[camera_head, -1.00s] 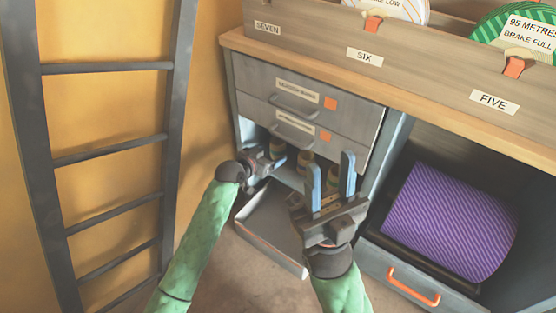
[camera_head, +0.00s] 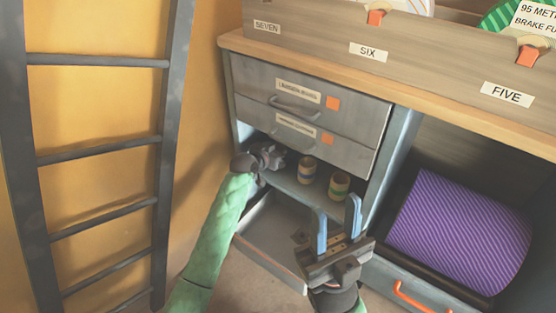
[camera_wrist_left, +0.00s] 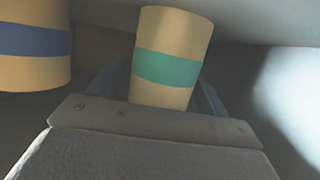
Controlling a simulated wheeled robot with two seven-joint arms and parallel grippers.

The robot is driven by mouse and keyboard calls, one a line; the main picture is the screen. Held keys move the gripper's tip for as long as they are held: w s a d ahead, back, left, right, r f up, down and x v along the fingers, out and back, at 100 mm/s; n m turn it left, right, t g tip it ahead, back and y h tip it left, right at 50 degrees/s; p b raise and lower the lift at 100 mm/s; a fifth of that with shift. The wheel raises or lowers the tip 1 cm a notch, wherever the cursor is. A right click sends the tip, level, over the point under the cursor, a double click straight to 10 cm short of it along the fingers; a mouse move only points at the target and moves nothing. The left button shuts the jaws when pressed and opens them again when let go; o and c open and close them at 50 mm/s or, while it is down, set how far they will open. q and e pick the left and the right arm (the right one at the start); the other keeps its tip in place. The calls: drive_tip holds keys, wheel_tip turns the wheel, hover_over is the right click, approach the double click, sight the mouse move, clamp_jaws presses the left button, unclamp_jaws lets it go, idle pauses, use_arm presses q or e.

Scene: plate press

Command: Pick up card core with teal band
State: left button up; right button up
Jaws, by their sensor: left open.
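The card core with the teal band (camera_wrist_left: 168,62) stands upright in the left wrist view, cream coloured with one teal stripe. My left gripper (camera_head: 272,158) is open, with a finger on either side of this core; I cannot tell whether they touch it. In the head view the gripper hides this core. A core with a blue band (camera_wrist_left: 30,42) is beside it at the left of the wrist view. My right gripper (camera_head: 336,206) is open and empty, in front of the shelf.
Two other cores, a nearer one (camera_head: 339,186) and a farther one (camera_head: 307,169), stand on the shelf (camera_head: 287,184) under the drawers (camera_head: 305,110). A purple striped roll (camera_head: 458,232) lies in the right bay. A ladder (camera_head: 100,157) stands at left.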

use_arm(q)
drive_tip(key=shift+w+d, duration=0.15)
drive_tip(key=shift+w, duration=0.1)
drive_tip(key=c, duration=1.1)
drive_tip(key=shift+o, duration=0.2)
